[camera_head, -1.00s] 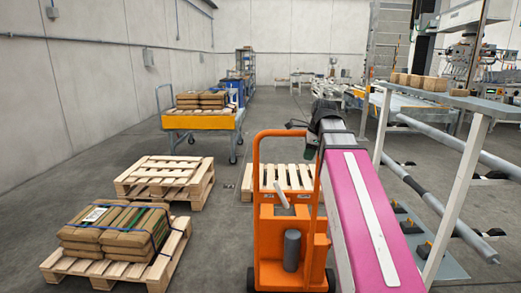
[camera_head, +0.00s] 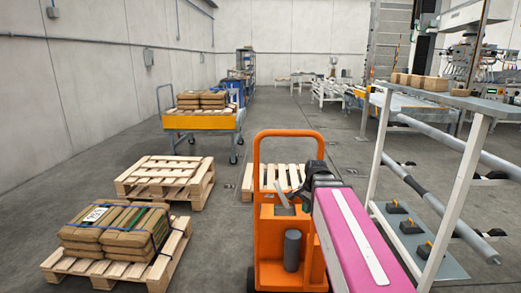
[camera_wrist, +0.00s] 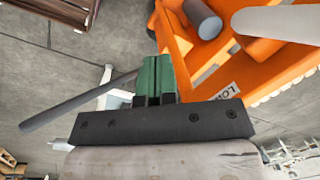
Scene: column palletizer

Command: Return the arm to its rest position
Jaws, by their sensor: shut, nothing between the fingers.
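My gripper (camera_wrist: 157,78) shows its green fingers side by side in the wrist view, shut and with nothing between them. The pink link of my arm reaches forward from the lower right in the head view. The arm's end is low beside the orange pallet jack (camera_head: 264,232), close to its handle frame. The jack's orange body also fills the upper right of the wrist view (camera_wrist: 180,38). I cannot tell the exact gap between gripper and jack.
Stacked brown sacks (camera_head: 115,228) lie on a pallet (camera_head: 175,253) at left, with an empty pallet (camera_head: 165,175) behind. A yellow cart (camera_head: 200,121) stands farther back. A white-framed rack (camera_head: 466,180) is close on the right.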

